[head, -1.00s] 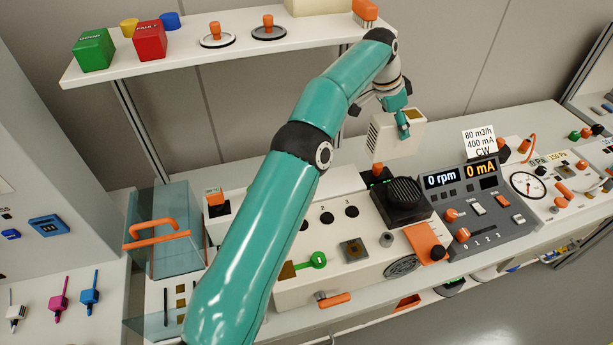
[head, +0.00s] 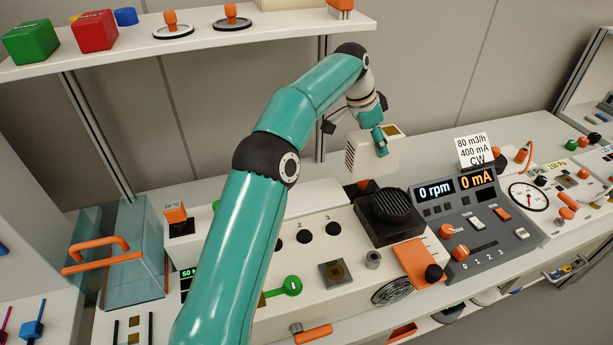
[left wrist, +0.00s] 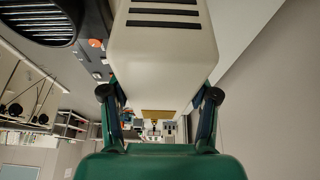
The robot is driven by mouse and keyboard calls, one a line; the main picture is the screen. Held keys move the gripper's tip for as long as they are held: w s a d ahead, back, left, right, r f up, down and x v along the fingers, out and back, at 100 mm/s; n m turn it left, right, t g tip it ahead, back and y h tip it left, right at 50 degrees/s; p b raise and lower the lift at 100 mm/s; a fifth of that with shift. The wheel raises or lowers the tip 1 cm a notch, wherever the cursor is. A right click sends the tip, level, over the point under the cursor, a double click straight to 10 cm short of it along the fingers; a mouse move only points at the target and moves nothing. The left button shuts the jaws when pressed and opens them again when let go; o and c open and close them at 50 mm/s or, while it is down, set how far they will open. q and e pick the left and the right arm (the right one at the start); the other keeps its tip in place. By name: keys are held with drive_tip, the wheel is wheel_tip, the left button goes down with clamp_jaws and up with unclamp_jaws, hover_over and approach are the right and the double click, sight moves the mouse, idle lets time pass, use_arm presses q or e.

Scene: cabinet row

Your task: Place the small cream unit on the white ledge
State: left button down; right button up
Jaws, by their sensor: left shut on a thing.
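The small cream unit (head: 364,158) is a box with dark vent slots on one side and a brownish patch on top. It hangs in the air behind the black round-grilled block (head: 392,212). My left gripper (head: 379,143) is shut on it, coming from above and behind. In the left wrist view the unit (left wrist: 162,55) sits between the two fingers of the left gripper (left wrist: 160,95). A white ledge (head: 200,50) runs along the wall at upper left, above the bench. My right gripper is not in view.
The ledge carries green (head: 30,42) and red (head: 95,32) cubes, two orange-knobbed discs and a cream box (head: 292,4). A grey meter panel (head: 470,215) with a white card (head: 472,150) stands right of the unit. The pale worktop (head: 425,150) behind is largely clear.

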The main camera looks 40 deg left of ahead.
use_arm(q)
drive_tip(key=s+a+f+b, duration=0.1)
drive_tip(key=s+a, duration=0.2)
drive_tip(key=s, duration=0.3)
drive_tip(key=s+a+f, duration=0.2)
drive_tip(key=s+a, duration=0.1)
drive_tip(key=s, duration=0.3)
drive_tip(key=shift+s+a+f+b, duration=0.25)
drive_tip(key=shift+s+a+b, duration=0.05)
drive_tip(key=shift+s+b, duration=0.05)
drive_tip(key=shift+c, duration=1.4)
unclamp_jaws()
drive_tip(key=shift+f, duration=0.1)
drive_tip(key=v, duration=1.2)
drive_tip(key=shift+p, duration=0.4)
